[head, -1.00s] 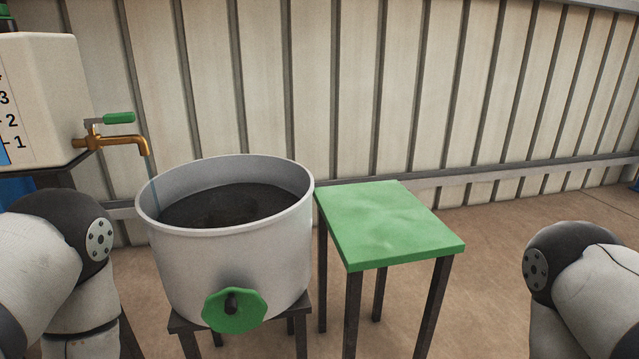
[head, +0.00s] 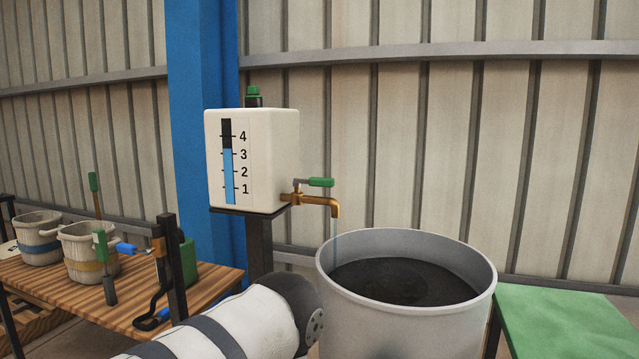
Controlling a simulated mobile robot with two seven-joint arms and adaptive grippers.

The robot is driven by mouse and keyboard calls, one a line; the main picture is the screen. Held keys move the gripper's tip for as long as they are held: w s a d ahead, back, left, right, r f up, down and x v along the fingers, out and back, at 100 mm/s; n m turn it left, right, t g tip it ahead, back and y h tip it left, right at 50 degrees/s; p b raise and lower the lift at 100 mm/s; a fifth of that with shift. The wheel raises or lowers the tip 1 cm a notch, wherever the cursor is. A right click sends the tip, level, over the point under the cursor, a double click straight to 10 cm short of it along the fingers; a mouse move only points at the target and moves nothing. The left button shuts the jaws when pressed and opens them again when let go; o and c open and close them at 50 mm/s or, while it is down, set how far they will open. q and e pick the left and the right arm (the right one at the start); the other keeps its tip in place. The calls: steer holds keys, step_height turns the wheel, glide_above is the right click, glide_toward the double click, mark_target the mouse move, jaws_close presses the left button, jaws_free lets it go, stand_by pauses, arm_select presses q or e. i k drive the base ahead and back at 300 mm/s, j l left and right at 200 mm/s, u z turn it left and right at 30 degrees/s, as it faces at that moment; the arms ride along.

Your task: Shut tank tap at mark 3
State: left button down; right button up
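The white tank (head: 275,150) stands on a dark post, with a level gauge (head: 228,165) on its front face. The gauge's blue column ends slightly above mark 3, well below mark 4. The brass tap (head: 322,201) sticks out from the tank's right side. Its green handle (head: 320,182) lies level, pointing right along the spout. A thin stream of water (head: 336,240) runs from the spout into the big white pot (head: 400,325), which has dark contents. A link of my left arm crosses the bottom middle; neither gripper is in view.
A wooden table (head: 215,282) at left holds two buckets (head: 38,238) (head: 88,252) and several green-handled tools. A blue pillar (head: 203,90) stands behind the tank. A green-topped stand (head: 560,320) is at lower right. Air around the tap handle is clear.

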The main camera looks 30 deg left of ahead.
mark_target(314, 182)
steer(key=u, duration=0.95)
